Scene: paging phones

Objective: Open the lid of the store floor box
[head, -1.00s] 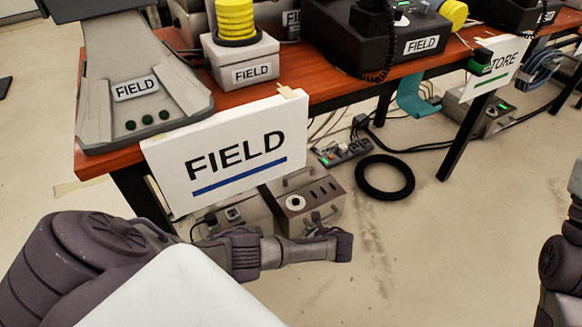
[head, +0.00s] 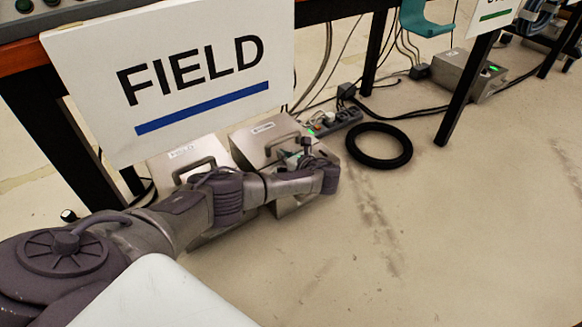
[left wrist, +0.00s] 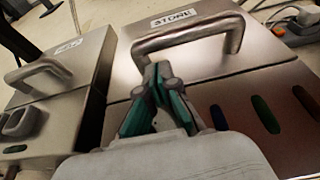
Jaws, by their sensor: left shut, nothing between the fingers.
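The store floor box (head: 262,148) is a grey metal box on the floor below the FIELD sign. The left wrist view shows its STORE label, its lid (left wrist: 240,50) with a bar handle (left wrist: 190,35), and coloured slots (left wrist: 265,115) on the part nearer me. The lid looks flush with the seam across the box. My left gripper (head: 303,152) is over this box. In the left wrist view its green-sided fingers (left wrist: 158,75) are shut, with the tips at the left end of the handle; I cannot tell if they touch it. My right gripper is out of view.
A similar grey box (head: 170,160) with its own handle stands close on the left. The FIELD sign (head: 190,70) hangs over both boxes. A power strip (head: 335,120), cables and a black ring (head: 379,146) lie to the right. The floor at front right is clear.

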